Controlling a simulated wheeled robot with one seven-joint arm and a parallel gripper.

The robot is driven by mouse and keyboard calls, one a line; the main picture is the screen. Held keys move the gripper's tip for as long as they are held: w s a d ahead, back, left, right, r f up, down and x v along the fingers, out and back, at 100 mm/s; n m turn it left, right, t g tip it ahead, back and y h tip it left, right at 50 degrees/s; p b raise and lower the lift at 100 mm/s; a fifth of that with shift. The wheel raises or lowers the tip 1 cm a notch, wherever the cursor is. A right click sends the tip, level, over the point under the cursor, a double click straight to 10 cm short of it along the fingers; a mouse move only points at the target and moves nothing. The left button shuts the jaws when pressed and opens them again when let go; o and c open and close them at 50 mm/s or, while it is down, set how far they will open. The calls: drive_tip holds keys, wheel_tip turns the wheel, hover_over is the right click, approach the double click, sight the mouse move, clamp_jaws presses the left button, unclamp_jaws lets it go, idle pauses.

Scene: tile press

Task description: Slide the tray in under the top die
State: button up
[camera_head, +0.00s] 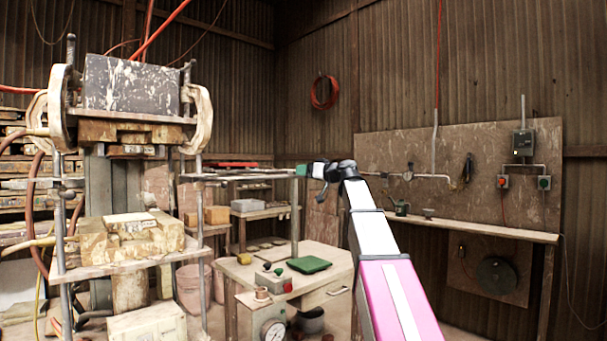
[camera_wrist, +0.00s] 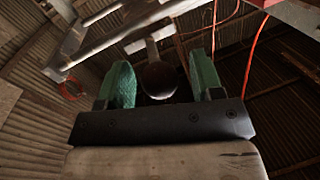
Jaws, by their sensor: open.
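The press's top die (camera_head: 130,131) hangs under the upper platen on the left, with a clear gap above the lower die (camera_head: 130,238). What looks like the tray (camera_head: 240,177), a flat pale metal frame, lies level at mid-height right of the press, outside the gap. My gripper (camera_head: 302,170) is at its right end. In the wrist view, my gripper (camera_wrist: 158,88) is open, its green fingers either side of a dark rounded knob (camera_wrist: 160,80) with a pale stem. Pale metal bars (camera_wrist: 110,40) run above it. I cannot tell whether the fingers touch the knob.
A bench (camera_head: 325,258) with a green pad (camera_head: 309,265) and a pressure gauge (camera_head: 273,330) stands below my gripper. A wall shelf (camera_head: 480,226) is at the right. Hoses (camera_head: 33,190) hang at the press's left.

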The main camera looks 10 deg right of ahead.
drive_tip(key=shift+x, duration=0.8)
drive_tip(key=shift+c, duration=0.2)
clamp_jaws()
drive_tip(key=s+a, duration=0.8)
drive_tip(key=a, duration=0.3)
drive_tip(key=s+a, duration=0.9)
drive_tip(key=a, duration=0.3)
drive_tip(key=shift+a, duration=0.15)
drive_tip(key=shift+o, duration=0.2)
unclamp_jaws()
drive_tip(key=v, duration=1)
drive_tip(key=shift+s+d, duration=0.25)
drive_tip(key=shift+s, duration=0.05)
